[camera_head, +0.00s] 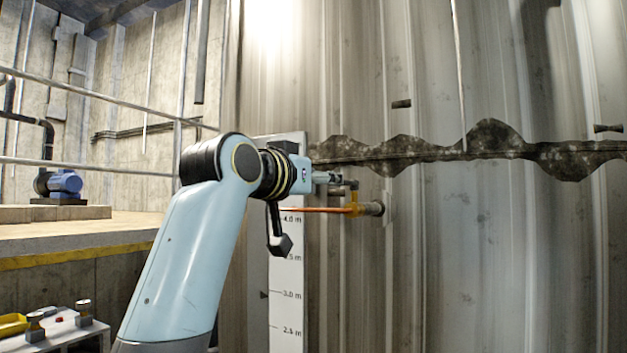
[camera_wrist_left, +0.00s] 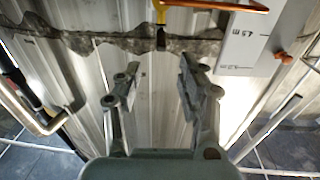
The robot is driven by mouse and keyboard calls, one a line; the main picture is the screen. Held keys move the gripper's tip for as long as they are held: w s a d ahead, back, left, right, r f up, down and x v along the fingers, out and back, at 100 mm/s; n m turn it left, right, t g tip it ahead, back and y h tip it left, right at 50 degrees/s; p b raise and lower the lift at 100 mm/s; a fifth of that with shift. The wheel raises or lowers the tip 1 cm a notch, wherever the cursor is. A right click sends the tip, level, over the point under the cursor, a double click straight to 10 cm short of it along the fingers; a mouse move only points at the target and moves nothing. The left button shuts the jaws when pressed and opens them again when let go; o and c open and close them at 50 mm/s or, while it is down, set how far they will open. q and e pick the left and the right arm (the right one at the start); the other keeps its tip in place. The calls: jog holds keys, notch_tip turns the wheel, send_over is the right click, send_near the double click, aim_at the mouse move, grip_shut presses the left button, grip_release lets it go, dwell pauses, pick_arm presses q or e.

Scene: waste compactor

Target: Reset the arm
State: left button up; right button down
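My left arm, light blue with black joints, rises from the bottom of the head view. Its left gripper (camera_head: 330,178) points right toward the wall, close to a brass pipe fitting (camera_head: 353,203) with an orange pipe. In the left wrist view, the two fingers of this gripper (camera_wrist_left: 158,75) stand apart with nothing between them. The yellow part of the fitting (camera_wrist_left: 160,10) shows beyond the fingers at the top edge. In the head view the arm and hand cover part of the gauge board. My right gripper is in neither view.
A corrugated metal wall (camera_head: 470,250) with a dark ragged seam (camera_head: 500,145) fills the right. A white level gauge board (camera_head: 287,270) stands behind the arm. Metal railings (camera_head: 100,100), a ledge with a blue motor (camera_head: 66,182), and a box with knobs (camera_head: 60,338) are at left.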

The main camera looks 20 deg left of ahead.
pick_arm(q)
jog(key=shift+s+a, duration=0.2)
jog(key=shift+s, duration=0.95)
